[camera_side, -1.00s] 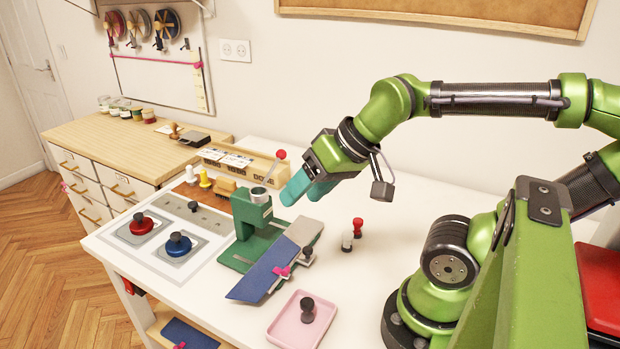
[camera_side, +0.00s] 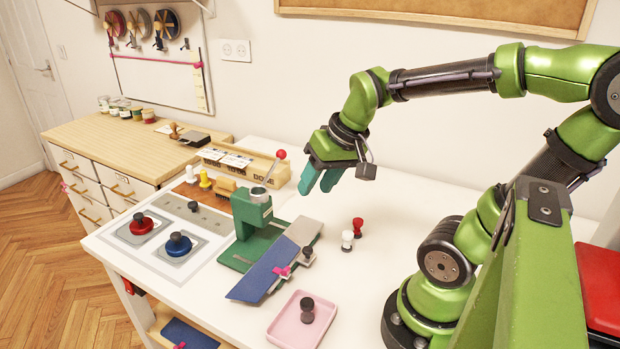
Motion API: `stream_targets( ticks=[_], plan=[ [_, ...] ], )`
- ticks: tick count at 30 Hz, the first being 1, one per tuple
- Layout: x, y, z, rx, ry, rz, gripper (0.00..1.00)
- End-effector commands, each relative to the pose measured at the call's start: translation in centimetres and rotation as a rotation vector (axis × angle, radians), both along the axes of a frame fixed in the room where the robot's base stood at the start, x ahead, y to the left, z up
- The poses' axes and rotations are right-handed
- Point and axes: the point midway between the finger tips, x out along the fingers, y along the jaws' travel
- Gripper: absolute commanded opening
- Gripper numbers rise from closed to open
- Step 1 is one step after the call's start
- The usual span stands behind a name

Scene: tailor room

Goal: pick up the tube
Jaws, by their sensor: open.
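My gripper (camera_side: 319,186) has teal fingers that point down, apart and empty, above the table and to the right of the green press. A short grey metal cylinder (camera_side: 259,195) stands upright on top of the green press (camera_side: 253,217); it is the most tube-like thing in view, but I cannot tell for sure that it is the tube. A thin lever with a red ball (camera_side: 281,154) rises behind it. My gripper is apart from the cylinder.
A sloped grey and blue plate (camera_side: 262,277) lies before the press. Red (camera_side: 358,226) and white (camera_side: 347,239) pegs stand right of it. A pink tray (camera_side: 287,327) holds a dark knob. A wooden box (camera_side: 240,163) stands behind. The white table (camera_side: 400,205) is clear at the back right.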

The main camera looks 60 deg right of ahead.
Motion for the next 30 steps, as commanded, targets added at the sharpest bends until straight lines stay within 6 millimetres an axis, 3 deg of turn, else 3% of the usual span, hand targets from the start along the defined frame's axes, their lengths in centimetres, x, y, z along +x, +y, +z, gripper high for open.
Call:
stream_targets(
  ticks=[1, 3, 6, 9, 14, 30],
  plan=[
    [0.1, -2.4, -1.0, -0.010, 0.078, -0.033, 0.42],
    [-0.3, -5.3, -1.9, -0.025, 0.177, -0.043, 0.42],
    [-1.3, -8.6, -3.0, -0.033, 0.305, -0.027, 0.42],
    [-2.2, -10.6, -3.3, -0.040, 0.400, 0.031, 0.42],
    [-2.7, -10.4, -3.5, -0.053, 0.431, 0.114, 0.42],
    [-2.7, -10.3, -13.6, -0.052, 0.429, 0.116, 0.42]
  ],
)
